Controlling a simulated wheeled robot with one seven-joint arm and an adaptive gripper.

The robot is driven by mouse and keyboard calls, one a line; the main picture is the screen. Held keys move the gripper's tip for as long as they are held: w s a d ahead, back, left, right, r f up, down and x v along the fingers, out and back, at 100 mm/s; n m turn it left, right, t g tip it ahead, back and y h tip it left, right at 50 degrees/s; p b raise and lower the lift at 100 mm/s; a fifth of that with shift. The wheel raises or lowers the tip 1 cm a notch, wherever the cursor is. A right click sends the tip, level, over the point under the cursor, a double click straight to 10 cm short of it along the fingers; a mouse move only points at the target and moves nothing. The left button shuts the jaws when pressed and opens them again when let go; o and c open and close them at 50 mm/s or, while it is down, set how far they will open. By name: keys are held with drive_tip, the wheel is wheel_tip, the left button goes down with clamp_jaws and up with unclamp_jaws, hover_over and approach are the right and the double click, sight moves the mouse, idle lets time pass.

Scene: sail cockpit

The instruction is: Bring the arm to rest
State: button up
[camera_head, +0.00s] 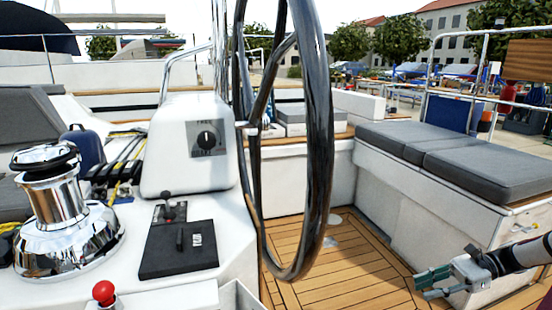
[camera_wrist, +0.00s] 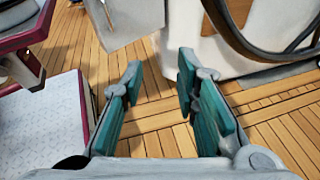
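My gripper (camera_head: 433,281) shows at the lower right of the head view, at the end of my dark and grey arm. It is in front of the white seat base, above the teak floor. In the wrist view my gripper (camera_wrist: 160,85) has its two teal-padded fingers apart, with only wooden floor seen between them. It is open and holds nothing.
The black steering wheel (camera_head: 318,150) stands mid-view. Left of it are a white console (camera_head: 190,145), a chrome winch (camera_head: 62,215) and a red knob (camera_head: 103,291). A grey-cushioned bench (camera_head: 480,165) is at right. The teak floor (camera_head: 335,280) between is clear.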

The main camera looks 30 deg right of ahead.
drive_tip(key=w+a+r+n+g+h, duration=0.2)
drive_tip(key=a+r+n+g+h, duration=0.3)
drive_tip(key=a+r, duration=0.55)
drive_tip(key=w+a+r+n+g+h, duration=0.3)
drive_tip(key=a+r+n, duration=0.4)
drive_tip(key=a, duration=0.6)
drive_tip(key=s+a+r+n+t+h, duration=0.1)
drive_tip(key=s+a+r+n+h, duration=0.15)
drive_tip(key=s+a+n, duration=0.5)
drive_tip(key=s+a+r+n+t+h, duration=0.2)
drive_tip(key=s+a+n+h, duration=0.15)
drive_tip(key=s+a, duration=0.65)
wheel_tip(320, 180, up, 30)
drive_tip(key=s+d+t+p, duration=0.1)
drive_tip(key=d+t+p, duration=0.1)
drive_tip(key=p, duration=2.6)
drive_tip(key=shift+s+d+f+t+y, duration=0.2)
drive_tip(key=shift+s+d+t+y, duration=0.15)
drive_tip(key=shift+t, duration=0.35)
drive_tip(key=shift+w, duration=0.1)
